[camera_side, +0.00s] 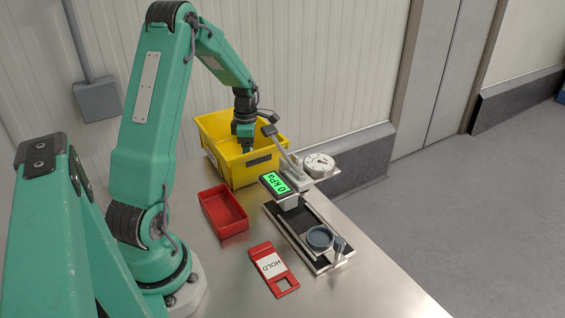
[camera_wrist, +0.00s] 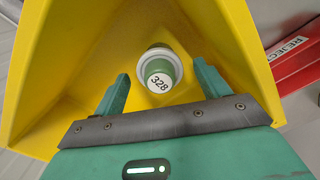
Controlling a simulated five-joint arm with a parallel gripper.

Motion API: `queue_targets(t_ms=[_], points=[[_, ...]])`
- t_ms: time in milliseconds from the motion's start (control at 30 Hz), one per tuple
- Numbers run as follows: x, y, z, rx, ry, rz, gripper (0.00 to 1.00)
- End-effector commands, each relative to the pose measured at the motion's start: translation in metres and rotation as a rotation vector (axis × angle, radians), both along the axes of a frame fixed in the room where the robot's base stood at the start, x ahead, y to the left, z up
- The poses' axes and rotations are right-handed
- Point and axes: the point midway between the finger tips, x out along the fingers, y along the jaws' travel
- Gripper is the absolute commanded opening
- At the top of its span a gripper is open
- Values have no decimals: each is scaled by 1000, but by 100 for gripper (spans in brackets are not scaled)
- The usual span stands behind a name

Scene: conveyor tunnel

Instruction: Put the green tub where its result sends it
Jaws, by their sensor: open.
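The green tub (camera_wrist: 161,73) lies inside the yellow bin (camera_wrist: 75,55), showing a round white label marked 328 and a pale grey rim. My gripper (camera_wrist: 163,86) is open above it, one finger on either side in the picture, with visible gaps to the tub. In the side view my gripper (camera_side: 246,147) reaches down into the yellow bin (camera_side: 237,172), and the tub is hidden there. The tester's display (camera_side: 275,184) is lit green and reads 0 kPa. Its grey round cup (camera_side: 319,237) looks empty.
A red open tray (camera_side: 223,211) stands in front of the bin. A red part labelled REJECT (camera_wrist: 289,47) shows in the wrist view. A red HOLD plate (camera_side: 272,268) with a square opening lies nearer. A dial gauge (camera_side: 319,165) stands right of the bin.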

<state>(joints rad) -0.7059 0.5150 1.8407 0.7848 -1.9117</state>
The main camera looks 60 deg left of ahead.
Motion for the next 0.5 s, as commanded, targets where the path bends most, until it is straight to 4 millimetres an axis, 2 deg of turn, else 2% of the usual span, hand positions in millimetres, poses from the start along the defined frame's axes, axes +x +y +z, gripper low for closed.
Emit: queue_targets(t_ms=[300,500], points=[[1,0,53,2,-4,0,74],[0,0,80,1,-2,0,74]])
